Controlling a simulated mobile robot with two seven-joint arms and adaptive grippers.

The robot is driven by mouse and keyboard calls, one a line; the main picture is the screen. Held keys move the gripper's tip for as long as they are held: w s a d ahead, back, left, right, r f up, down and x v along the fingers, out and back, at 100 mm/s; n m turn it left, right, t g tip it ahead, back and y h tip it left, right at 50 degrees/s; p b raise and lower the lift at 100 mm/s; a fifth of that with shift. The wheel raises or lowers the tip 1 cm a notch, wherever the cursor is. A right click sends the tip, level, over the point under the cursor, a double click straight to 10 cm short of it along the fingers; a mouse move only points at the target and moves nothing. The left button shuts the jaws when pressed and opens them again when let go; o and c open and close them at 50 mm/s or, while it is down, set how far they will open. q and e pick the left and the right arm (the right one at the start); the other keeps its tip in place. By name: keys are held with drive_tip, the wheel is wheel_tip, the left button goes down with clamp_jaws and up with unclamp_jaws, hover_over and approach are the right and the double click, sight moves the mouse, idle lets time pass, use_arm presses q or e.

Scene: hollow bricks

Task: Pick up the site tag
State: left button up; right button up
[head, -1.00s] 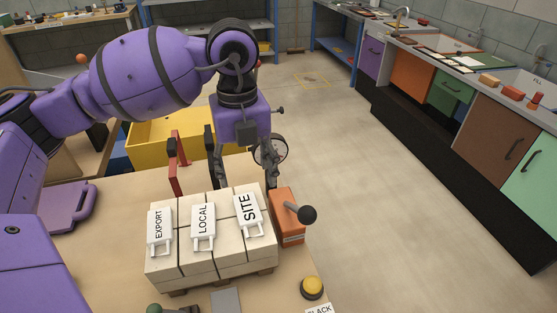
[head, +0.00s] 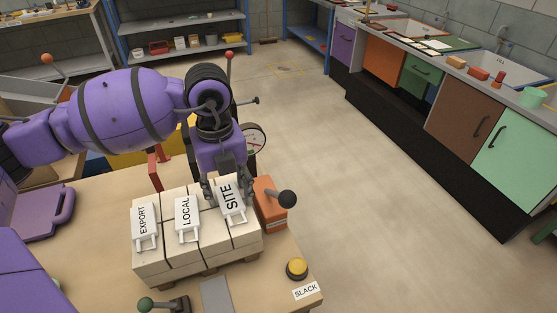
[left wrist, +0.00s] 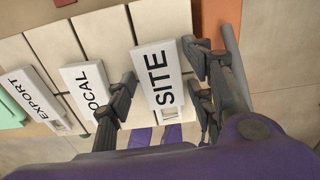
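The site tag (head: 230,200) is a white plate marked SITE, lying on the right part of a pale block stack (head: 200,258). It also shows in the left wrist view (left wrist: 158,76). My left gripper (head: 228,187) is down at the tag's far end, its fingers open on either side of it. In the left wrist view the fingers (left wrist: 158,68) flank the tag's long edges; whether they touch it is unclear. The local tag (head: 187,217) and export tag (head: 145,226) lie to the left on the same stack. My right gripper is not in view.
An orange box with a black-knobbed lever (head: 270,203) stands close right of the stack. A round gauge (head: 254,138) is behind my gripper. A yellow button (head: 297,268), a SLACK label (head: 306,291) and a green-knobbed lever (head: 165,305) are near the front.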

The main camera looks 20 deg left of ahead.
use_arm(q)
drive_tip(key=c, duration=0.7)
drive_tip(key=shift+c, duration=0.2)
drive_tip(key=shift+r, duration=0.1)
